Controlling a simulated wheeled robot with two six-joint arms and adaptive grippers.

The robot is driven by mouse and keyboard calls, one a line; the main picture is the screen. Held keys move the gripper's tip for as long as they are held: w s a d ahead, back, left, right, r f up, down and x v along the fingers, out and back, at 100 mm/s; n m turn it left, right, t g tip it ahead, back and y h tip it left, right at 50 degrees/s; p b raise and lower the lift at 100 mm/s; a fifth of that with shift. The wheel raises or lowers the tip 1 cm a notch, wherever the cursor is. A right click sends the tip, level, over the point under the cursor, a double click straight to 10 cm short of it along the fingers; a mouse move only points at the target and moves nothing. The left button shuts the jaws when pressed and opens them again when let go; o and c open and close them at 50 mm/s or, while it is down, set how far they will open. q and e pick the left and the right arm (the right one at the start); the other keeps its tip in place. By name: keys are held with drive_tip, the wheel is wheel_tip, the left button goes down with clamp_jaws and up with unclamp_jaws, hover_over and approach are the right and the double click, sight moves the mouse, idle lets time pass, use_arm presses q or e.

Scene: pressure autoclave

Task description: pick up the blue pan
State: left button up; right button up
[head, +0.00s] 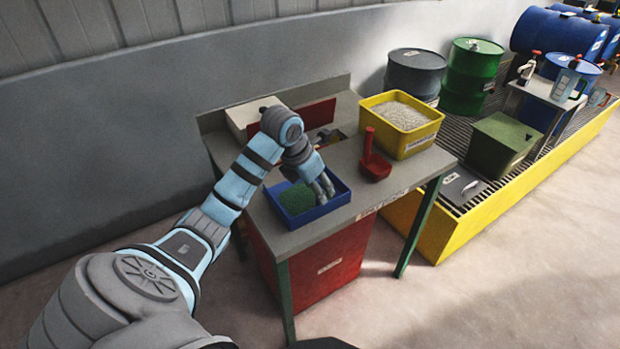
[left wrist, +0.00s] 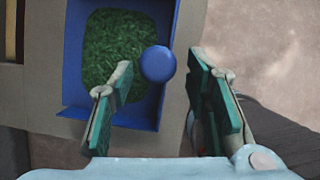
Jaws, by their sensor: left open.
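The blue pan (head: 322,210) sits on the grey bench near its front edge, holding green granules (head: 297,199). In the left wrist view the pan (left wrist: 74,60) shows from above, with a round blue knob (left wrist: 158,64) at its right side. My left gripper (head: 326,187) is over the right part of the pan, pointing down. In the left wrist view its open fingers (left wrist: 163,66) stand apart, with the knob showing between their tips. I cannot tell whether either finger touches the pan. My right gripper is not in view.
On the bench (head: 352,183), a red scoop (head: 375,166) and a yellow bin (head: 405,115) of pale granules stand right of the pan. A white box (head: 245,116) is at the back left. A yellow-edged grated platform (head: 440,235) with drums is at the right.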

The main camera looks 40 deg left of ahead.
use_arm(q)
drive_tip(key=x, duration=0.3)
drive_tip(key=shift+w+f, duration=0.25)
drive_tip(key=shift+f, duration=0.1)
drive_tip(key=shift+a, duration=0.1)
clamp_jaws()
drive_tip(key=shift+r, duration=0.25)
